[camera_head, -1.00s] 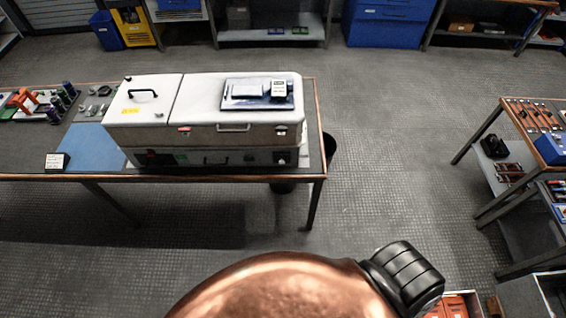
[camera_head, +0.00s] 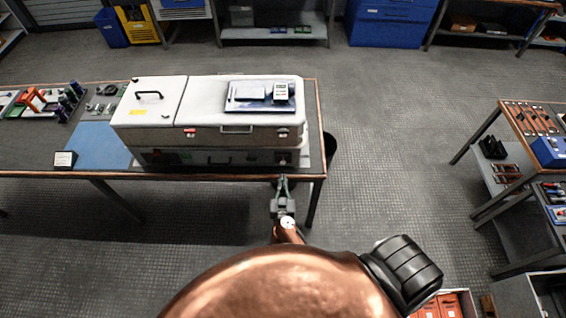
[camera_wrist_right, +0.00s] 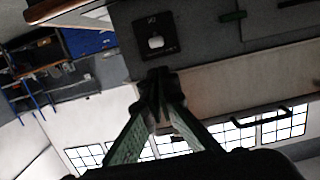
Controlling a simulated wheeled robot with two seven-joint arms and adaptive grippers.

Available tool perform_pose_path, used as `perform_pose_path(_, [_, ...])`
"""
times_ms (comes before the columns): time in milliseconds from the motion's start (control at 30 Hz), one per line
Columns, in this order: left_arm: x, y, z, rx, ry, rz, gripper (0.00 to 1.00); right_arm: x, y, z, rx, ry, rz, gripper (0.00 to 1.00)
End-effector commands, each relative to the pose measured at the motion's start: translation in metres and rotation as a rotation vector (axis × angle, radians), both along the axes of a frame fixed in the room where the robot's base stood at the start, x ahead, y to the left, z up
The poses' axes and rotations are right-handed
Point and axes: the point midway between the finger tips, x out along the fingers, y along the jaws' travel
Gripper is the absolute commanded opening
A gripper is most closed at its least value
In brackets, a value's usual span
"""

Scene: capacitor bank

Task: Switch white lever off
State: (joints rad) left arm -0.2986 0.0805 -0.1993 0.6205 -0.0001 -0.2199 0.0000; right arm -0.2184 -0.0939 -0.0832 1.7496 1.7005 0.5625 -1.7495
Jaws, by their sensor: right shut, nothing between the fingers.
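The white lever (camera_wrist_right: 155,42) is a small white toggle on a black square plate (camera_wrist_right: 145,50) with markings, on a grey panel in the right wrist view. Its exact position, on or off, is too small to tell. My right gripper (camera_wrist_right: 158,82) is shut and empty, its fingertips just below the plate in that view, seemingly apart from the lever. In the head view my right gripper (camera_head: 283,181) is at the table's front edge, in front of the right end of the pale case (camera_head: 205,138). My left gripper is out of view.
The case stands on a wood-edged table (camera_head: 100,174) with a blue mat (camera_head: 98,144) at left. A tablet-like device (camera_head: 260,95) lies on its lid. A shelf table (camera_head: 505,125) is at right. The floor between is clear.

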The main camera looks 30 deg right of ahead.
Motion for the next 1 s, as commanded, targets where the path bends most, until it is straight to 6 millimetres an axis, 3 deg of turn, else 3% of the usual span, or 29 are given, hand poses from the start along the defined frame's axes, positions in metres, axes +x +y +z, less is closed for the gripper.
perform_pose_path(367, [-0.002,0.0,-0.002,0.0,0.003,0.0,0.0,0.007,-0.004,-0.003,-0.001,0.0,0.002,0.0])
perform_pose_path(800, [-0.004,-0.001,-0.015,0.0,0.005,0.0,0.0,0.068,-0.041,-0.015,-0.001,0.001,0.002,0.0])
perform_pose_path(1000, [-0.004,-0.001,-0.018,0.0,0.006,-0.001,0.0,0.082,-0.05,-0.017,0.0,0.002,0.002,0.0])
